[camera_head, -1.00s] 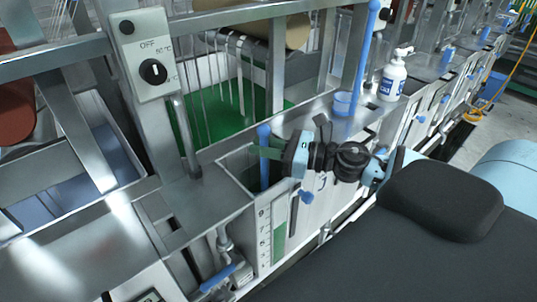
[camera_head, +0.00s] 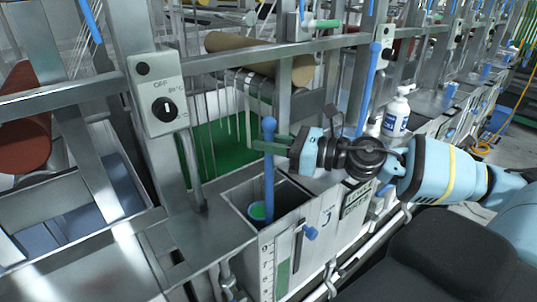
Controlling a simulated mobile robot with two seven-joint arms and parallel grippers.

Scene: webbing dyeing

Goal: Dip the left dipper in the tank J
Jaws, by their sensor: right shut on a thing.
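The left dipper has a long blue handle (camera_head: 269,178) with a rounded top and a small blue cup (camera_head: 258,210) with green in it. It stands nearly upright, with its cup inside the opening of tank J (camera_head: 318,222), the steel front tank marked "J". My right gripper (camera_head: 269,147) is shut on the upper handle from the right, above the tank rim. Whether the cup touches liquid in the tank is not clear. My left gripper is out of view.
A control box with a black knob (camera_head: 164,109) is on the frame left of the tank. A green bath (camera_head: 217,142) lies behind it. A white pump bottle (camera_head: 396,114) stands on the ledge at right, near another blue handle (camera_head: 368,85).

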